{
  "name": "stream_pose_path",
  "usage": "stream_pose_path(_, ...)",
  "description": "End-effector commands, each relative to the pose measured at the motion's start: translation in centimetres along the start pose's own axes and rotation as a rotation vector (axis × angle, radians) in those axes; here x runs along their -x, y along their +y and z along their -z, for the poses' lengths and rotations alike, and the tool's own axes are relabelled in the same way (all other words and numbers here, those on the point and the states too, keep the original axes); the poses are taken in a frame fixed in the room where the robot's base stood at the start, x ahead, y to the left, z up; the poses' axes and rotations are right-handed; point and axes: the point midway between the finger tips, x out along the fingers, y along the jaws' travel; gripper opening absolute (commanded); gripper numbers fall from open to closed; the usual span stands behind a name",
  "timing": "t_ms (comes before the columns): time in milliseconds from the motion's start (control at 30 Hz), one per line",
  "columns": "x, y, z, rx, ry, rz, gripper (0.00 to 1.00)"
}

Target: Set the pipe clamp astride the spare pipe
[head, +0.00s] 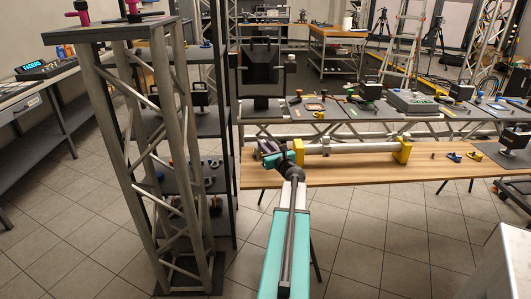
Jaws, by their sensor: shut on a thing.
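The spare pipe (360,148) is a grey bar lying level between two yellow supports, one at its left end (297,146) and one at its right end (403,150). A paler collar-like band shows around it near the left. My gripper (269,151) is just left of the left yellow support, above the wooden board's left end. It is shut on a small dark, purplish piece (265,146), which looks like the pipe clamp. The wrist partly covers this piece, so its jaws and tilt are unclear. It appears apart from the pipe.
The wooden board (350,174) carries small yellow and blue parts (455,156) at right. Behind it, a truss-borne bench (350,112) holds tools and dark stands. A tall truss tower (165,130) with a topped shelf stands close on the left.

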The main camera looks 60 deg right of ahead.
Motion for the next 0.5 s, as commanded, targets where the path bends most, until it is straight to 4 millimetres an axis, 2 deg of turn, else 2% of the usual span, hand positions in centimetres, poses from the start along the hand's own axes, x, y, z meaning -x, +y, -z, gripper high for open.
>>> stream_pose_path(233,0.0,0.0,0.3,-0.002,0.000,-0.001,0.00)
stream_pose_path(500,0.0,0.0,2.7,-0.002,0.001,-0.001,0.00)
